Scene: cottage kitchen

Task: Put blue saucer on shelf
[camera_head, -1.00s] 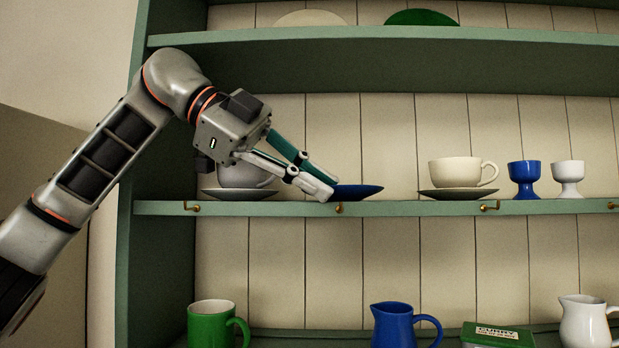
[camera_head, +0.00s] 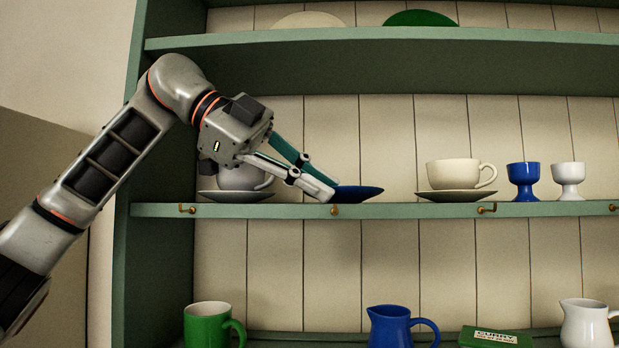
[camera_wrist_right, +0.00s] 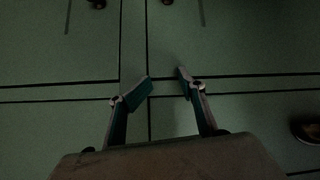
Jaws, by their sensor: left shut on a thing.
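The blue saucer (camera_head: 357,193) is at the middle shelf (camera_head: 400,210), between a grey cup on a saucer at the left and a cream cup on a saucer at the right. My left gripper (camera_head: 328,188) is shut on the saucer's left rim. The saucer looks about level and at shelf height; whether it rests on the board I cannot tell. My right gripper (camera_wrist_right: 164,82) shows in the right wrist view, with its fingers apart and nothing between them, facing dark green panels.
The grey cup (camera_head: 240,178) stands close under my left gripper. The cream cup (camera_head: 460,173), a blue egg cup (camera_head: 523,180) and a white one (camera_head: 568,180) stand to the right. Brass hooks line the shelf's front edge. Below stand a green mug (camera_head: 209,325) and blue jug (camera_head: 392,327).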

